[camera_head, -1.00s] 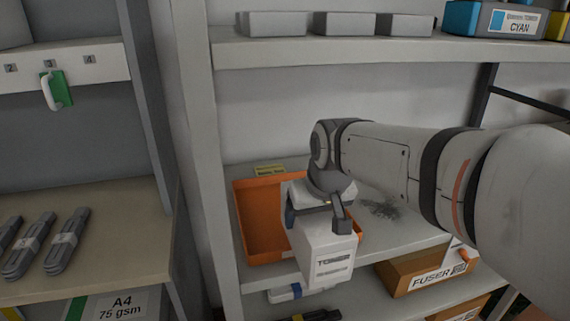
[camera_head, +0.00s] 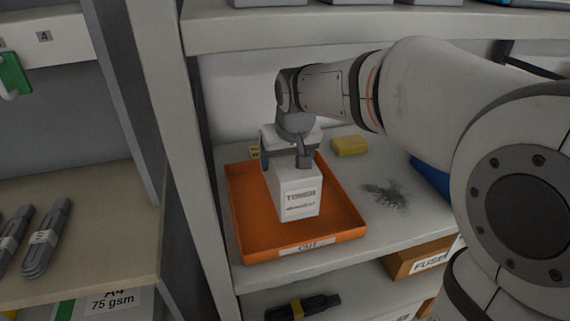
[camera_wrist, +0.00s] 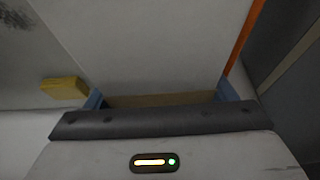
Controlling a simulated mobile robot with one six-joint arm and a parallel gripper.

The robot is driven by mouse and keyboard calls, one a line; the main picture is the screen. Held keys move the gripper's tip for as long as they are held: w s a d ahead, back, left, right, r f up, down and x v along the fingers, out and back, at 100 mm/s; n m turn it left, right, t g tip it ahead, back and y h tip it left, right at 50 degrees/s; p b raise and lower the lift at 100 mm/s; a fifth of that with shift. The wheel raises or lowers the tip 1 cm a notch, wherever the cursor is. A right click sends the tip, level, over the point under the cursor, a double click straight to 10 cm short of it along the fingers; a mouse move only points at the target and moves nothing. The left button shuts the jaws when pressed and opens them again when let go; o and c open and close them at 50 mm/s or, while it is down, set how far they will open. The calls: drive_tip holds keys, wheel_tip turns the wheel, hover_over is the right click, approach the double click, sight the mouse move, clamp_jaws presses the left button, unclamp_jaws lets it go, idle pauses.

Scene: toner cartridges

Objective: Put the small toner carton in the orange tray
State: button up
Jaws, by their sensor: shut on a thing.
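The small toner carton (camera_head: 298,200) is a white box with "TONER" printed on its front. My gripper (camera_head: 290,158) is shut on its upper part, and the carton hangs upright below it. In the head view the carton is over the inside of the orange tray (camera_head: 247,252), which has an "OUT" label on its front wall. I cannot tell whether the carton's bottom touches the tray floor. In the wrist view the carton (camera_wrist: 140,40) fills the middle, and a strip of the tray's orange edge (camera_wrist: 242,42) shows at its right.
A yellow block (camera_head: 349,146) lies on the shelf behind the tray, right of my gripper. A dark smudge (camera_head: 385,196) marks the shelf right of the tray. A blue object (camera_head: 430,178) is partly behind my arm. A shelf upright (camera_head: 180,130) stands left, and another shelf is above.

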wheel_tip(320, 180, down, 3)
drive_tip(key=shift+w+a+f+b, duration=0.1)
drive_tip(key=shift+w+b, duration=0.05)
drive_tip(key=shift+b, duration=1.05)
drive_tip(key=shift+f, duration=0.2)
drive_tip(key=shift+f, duration=0.15)
drive_tip(key=o, duration=1.6)
